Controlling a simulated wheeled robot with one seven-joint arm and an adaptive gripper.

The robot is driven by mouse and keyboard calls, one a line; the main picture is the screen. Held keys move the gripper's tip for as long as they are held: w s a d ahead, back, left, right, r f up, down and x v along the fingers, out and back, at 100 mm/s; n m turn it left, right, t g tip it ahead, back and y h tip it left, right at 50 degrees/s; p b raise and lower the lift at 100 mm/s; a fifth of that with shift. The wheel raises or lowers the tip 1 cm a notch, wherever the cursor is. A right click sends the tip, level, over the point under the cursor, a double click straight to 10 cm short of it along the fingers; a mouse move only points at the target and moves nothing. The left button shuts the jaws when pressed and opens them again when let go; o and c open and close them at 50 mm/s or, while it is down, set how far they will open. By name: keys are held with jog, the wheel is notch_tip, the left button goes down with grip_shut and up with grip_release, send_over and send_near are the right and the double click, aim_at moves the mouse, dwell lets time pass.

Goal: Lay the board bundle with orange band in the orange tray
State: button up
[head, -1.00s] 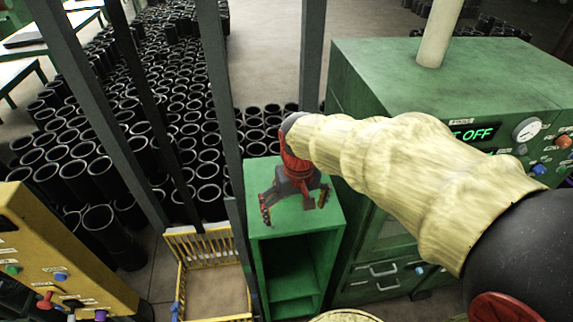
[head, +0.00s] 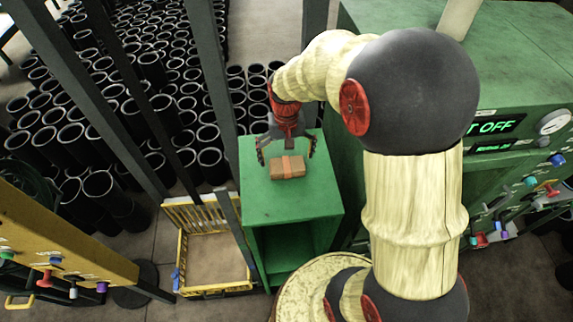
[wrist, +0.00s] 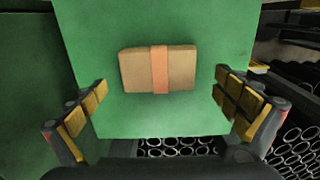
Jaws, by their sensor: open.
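The board bundle (head: 288,167) is a small brown block with an orange band around its middle. It lies flat on top of the green cabinet (head: 265,205). It also shows in the wrist view (wrist: 130,70), ahead of the fingers and centred between them. My gripper (head: 287,150) is open and empty, just behind the bundle in the head view. In the wrist view its two padded fingers (wrist: 165,108) stand wide apart, one to each side, not touching the bundle. I make out no orange tray; a yellow-orange wire-sided crate (head: 215,290) stands on the floor left of the cabinet.
Dark upright posts (head: 213,95) stand close on the left of the cabinet. Many black rubber sleeves (head: 110,130) fill the floor behind. A large green machine (head: 505,75) stands at the right, and a yellow control panel (head: 60,245) at the lower left.

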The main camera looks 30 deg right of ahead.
aim_at(286, 167)
jog(key=shift+a+f, duration=0.25)
jog(key=shift+f, duration=0.75)
jog(key=shift+d+f, duration=0.3)
jog(key=shift+a, duration=0.15)
jog(key=shift+c, duration=0.3)
jog(key=shift+c, duration=0.6)
jog(key=c, duration=0.9)
jog(key=shift+c, duration=1.1)
jog(key=shift+r, duration=0.2)
